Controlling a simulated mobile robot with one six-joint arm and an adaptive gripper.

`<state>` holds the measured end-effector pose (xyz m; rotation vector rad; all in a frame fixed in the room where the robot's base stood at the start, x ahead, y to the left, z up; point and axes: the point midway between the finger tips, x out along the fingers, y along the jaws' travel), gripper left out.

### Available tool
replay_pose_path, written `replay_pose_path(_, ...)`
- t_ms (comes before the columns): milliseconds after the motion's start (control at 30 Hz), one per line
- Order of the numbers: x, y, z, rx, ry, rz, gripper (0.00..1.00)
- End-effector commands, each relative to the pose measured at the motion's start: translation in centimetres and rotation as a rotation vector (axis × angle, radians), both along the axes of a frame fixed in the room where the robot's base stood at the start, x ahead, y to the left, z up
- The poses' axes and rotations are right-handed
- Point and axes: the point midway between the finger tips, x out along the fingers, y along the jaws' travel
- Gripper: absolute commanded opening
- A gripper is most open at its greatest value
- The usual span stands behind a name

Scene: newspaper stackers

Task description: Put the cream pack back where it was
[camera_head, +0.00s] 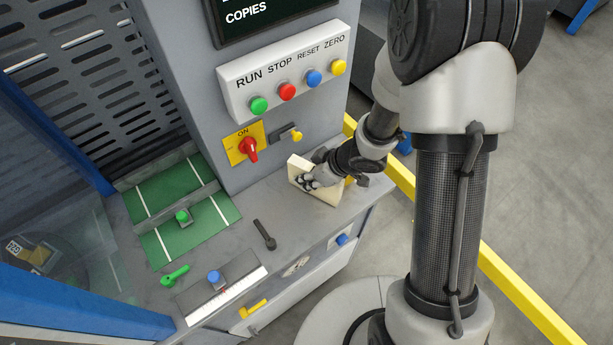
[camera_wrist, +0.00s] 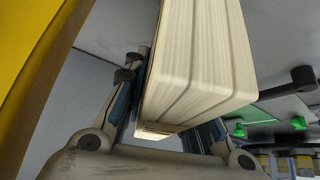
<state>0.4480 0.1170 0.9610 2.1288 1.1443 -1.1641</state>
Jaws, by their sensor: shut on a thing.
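The cream pack (camera_head: 301,170) is a pale block at the right end of the grey machine ledge in the head view. My gripper (camera_head: 312,181) is at it, with the fingers on its near side. In the wrist view the cream pack (camera_wrist: 195,70) fills the upper middle, with fine layered edges and two darker bands along it. My gripper (camera_wrist: 178,130) has a finger on each side of the pack and is shut on it. I cannot tell whether the pack touches the ledge. Its far end is out of the wrist view.
The red switch (camera_head: 250,149) on its yellow plate and a yellow-tipped lever (camera_head: 296,135) are on the column beside the pack. A black lever (camera_head: 264,234) stands on the ledge to the left. The green bed (camera_head: 180,215) lies further left. A yellow rail (camera_head: 403,180) runs at right.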

Motion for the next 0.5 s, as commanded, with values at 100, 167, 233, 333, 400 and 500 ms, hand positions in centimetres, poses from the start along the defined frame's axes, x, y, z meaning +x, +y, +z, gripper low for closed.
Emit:
replay_pose_path(100,0.01,0.01,-0.25,0.0,0.0,0.0,0.0)
replay_pose_path(167,-0.03,0.0,-0.42,-0.001,0.001,0.001,0.25)
replay_pose_path(233,-0.02,0.0,-0.34,0.0,0.0,0.001,0.3)
replay_pose_path(333,-0.01,0.0,-0.34,0.0,0.0,0.001,0.37)
replay_pose_path(400,-0.02,0.0,-0.34,0.0,0.0,0.0,0.41)
replay_pose_path(500,-0.02,0.0,-0.34,-0.001,0.001,0.0,0.45)
